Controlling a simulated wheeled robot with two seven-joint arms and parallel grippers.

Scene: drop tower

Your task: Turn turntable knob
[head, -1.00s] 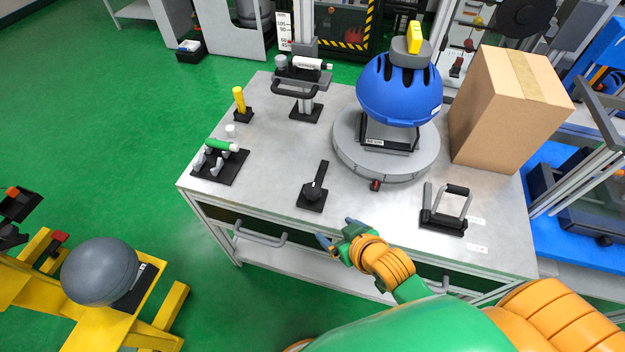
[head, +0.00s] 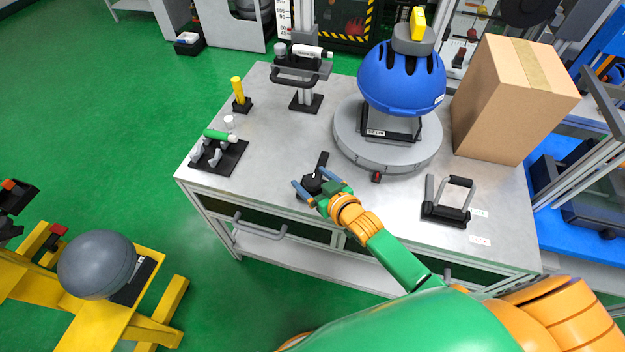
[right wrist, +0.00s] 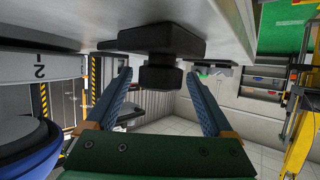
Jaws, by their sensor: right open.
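The black knob (head: 312,184) sits on a black base plate near the table's front edge, with a flat black bar (head: 321,162) reaching back from it. The grey round turntable (head: 350,150) stands behind it to the right, bearing a blue helmet (head: 398,80) on a stand. My right gripper (head: 314,188) is open at the knob, one finger on each side. In the right wrist view, where the table is at the top, the knob (right wrist: 160,77) lies between the two blue fingers (right wrist: 158,88), with gaps showing on both sides. My left gripper is not in view.
A small red-tipped part (head: 376,177) sits at the turntable's front. A cardboard box (head: 495,110) is at the right, a black handle fixture (head: 446,208) at the front right. A rack with a green cylinder (head: 218,155) and a yellow peg (head: 238,92) are at the left.

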